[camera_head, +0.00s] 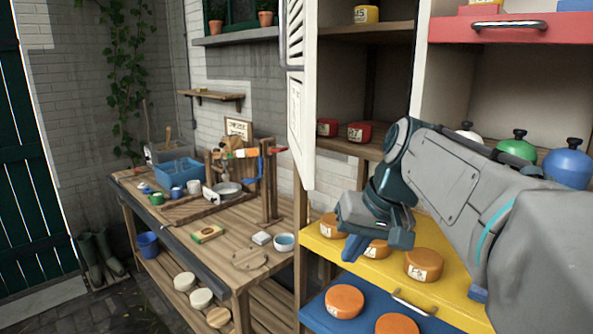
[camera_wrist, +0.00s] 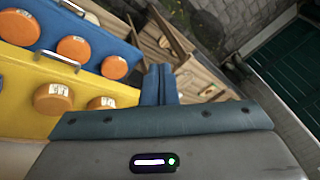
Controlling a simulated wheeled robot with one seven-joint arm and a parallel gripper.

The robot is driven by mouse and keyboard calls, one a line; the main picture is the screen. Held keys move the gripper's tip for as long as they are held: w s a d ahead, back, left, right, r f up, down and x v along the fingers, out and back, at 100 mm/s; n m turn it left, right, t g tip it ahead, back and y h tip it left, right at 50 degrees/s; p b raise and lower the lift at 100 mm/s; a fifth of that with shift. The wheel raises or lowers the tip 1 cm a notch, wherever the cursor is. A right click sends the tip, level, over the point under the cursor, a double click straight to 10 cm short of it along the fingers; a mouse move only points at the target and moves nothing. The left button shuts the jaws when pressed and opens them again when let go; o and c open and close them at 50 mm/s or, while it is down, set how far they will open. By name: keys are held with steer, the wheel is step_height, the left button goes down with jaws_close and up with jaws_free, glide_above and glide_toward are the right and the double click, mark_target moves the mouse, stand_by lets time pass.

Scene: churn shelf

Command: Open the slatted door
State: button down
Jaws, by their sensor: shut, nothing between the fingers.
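The white slatted door (camera_head: 302,110) hangs at the left side of the shelf unit in the head view. It stands swung outward, seen at a steep angle, and the compartment behind it is exposed. A grey bar handle (camera_head: 283,45) shows on its left side; its top is cut off. My gripper (camera_head: 350,250) is to the right of and below the door, apart from it, in front of the yellow drawer. Its blue fingers (camera_wrist: 158,82) are together and empty in the wrist view. The door is not recognisable in the wrist view.
The yellow drawer (camera_head: 447,288) and blue drawer (camera_head: 316,318) stand pulled out with orange cheeses, below my gripper. A red drawer (camera_head: 545,28) juts out at upper right. A wooden workbench (camera_head: 190,235) with tools and bowls stands left. Coloured round containers (camera_head: 568,165) sit at right.

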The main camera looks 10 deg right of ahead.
steer(key=w+d+r+n+t+y+p, duration=0.1)
steer(key=w+d+r, duration=0.2)
steer(key=r, duration=0.6)
steer(key=w+d+r+n+y, duration=0.1)
steer(key=w+d+r+y, duration=0.15)
steer(key=r, duration=0.55)
steer(key=a+r+p+x, duration=0.1)
steer(key=a+x, duration=0.1)
steer(key=x, duration=1)
steer(key=shift+w+a+r+h, duration=0.25)
steer(key=shift+r+h, duration=0.1)
steer(key=shift+h, duration=0.1)
